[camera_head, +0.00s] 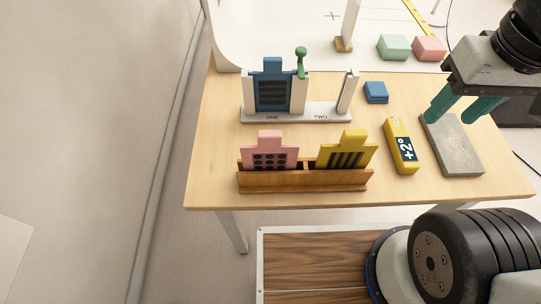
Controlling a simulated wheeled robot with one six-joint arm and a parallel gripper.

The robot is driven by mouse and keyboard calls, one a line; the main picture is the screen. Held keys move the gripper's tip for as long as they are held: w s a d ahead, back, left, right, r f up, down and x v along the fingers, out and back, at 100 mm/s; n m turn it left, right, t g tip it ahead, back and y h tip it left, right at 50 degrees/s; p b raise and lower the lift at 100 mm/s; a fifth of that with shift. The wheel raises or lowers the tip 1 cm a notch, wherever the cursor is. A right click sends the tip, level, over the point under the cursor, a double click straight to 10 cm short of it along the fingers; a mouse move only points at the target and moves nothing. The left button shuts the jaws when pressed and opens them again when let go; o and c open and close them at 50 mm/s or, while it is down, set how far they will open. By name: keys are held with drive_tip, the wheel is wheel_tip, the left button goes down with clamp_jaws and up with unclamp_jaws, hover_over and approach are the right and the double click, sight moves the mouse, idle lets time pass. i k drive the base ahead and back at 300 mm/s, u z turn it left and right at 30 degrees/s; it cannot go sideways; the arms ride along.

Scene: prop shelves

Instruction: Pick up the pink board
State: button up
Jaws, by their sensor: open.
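The pink board (270,151) stands upright in the left part of a wooden rack (305,184) near the front edge of the table. It has a tab on top and dark dots on its face, and its lower part is hidden by the rack. My gripper (455,108) is at the right, above and behind a grey slab, well apart from the pink board. Its two green fingers are spread, with nothing seen between them.
A yellow board (346,149) stands beside the pink one. Behind is a white stand (310,112) marked ONE and TWO, with a blue board (272,88) in ONE. A blue block (376,92), a yellow device (401,146) and the grey slab (452,145) lie to the right.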

sight(269, 154)
drive_tip(key=u, duration=0.1)
drive_tip(key=k, duration=1)
drive_tip(key=z, duration=0.05)
